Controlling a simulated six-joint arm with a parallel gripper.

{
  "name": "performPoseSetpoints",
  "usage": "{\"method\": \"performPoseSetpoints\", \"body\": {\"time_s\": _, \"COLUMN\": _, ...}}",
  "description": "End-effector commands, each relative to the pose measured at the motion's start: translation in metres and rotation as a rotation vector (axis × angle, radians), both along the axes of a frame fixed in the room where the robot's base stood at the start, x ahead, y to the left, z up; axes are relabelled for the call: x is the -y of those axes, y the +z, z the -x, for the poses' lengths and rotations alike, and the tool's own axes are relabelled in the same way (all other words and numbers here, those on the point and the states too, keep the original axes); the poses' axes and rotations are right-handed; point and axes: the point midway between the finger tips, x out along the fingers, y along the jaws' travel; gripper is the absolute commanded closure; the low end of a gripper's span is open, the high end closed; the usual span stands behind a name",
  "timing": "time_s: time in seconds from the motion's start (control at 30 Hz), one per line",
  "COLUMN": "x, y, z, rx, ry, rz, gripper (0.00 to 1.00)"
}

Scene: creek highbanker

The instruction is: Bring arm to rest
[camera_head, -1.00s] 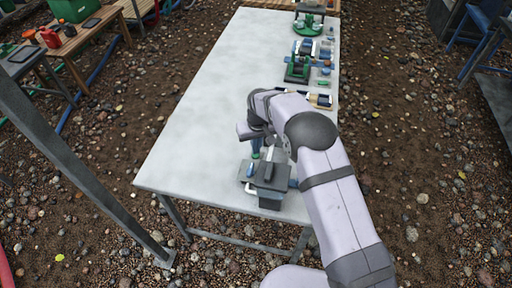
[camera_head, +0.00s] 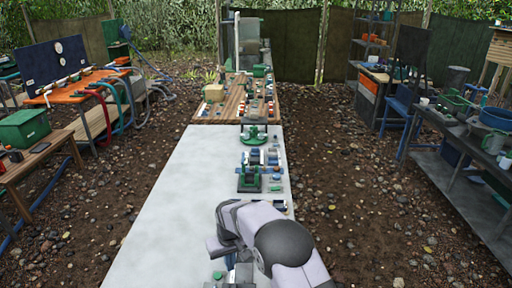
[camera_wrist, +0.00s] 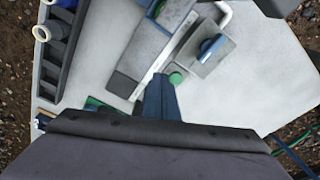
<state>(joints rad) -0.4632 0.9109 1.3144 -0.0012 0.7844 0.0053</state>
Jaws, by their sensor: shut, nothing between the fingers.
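My gripper shows in the wrist view (camera_wrist: 162,98) as narrow dark blue fingers, shut with nothing between them. It points down over the near end of the white table (camera_head: 165,215). Just beyond the fingertips is a green round knob (camera_wrist: 176,77) beside a grey metal device (camera_wrist: 150,45); I cannot tell whether they touch. A grey plate with a blue oval handle (camera_wrist: 211,47) lies to the right of it. In the head view my bent arm covers the near right of the table and hides the gripper.
A wooden table (camera_head: 225,112) adjoins the far end. The table's left half is bare. Side benches (camera_head: 470,140) stand apart across gravel.

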Motion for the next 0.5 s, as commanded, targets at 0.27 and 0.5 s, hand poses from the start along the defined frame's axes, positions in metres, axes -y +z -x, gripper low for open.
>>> {"method": "performPoseSetpoints", "body": {"time_s": 0.27, "x": 0.108, "y": 0.072, "z": 0.053, "rx": -0.036, "ry": -0.155, "rz": 0.015, "gripper": 1.00}}
{"method": "performPoseSetpoints", "body": {"time_s": 0.5, "x": 0.187, "y": 0.108, "z": 0.138, "rx": -0.074, "ry": -0.292, "rz": 0.025, "gripper": 1.00}}
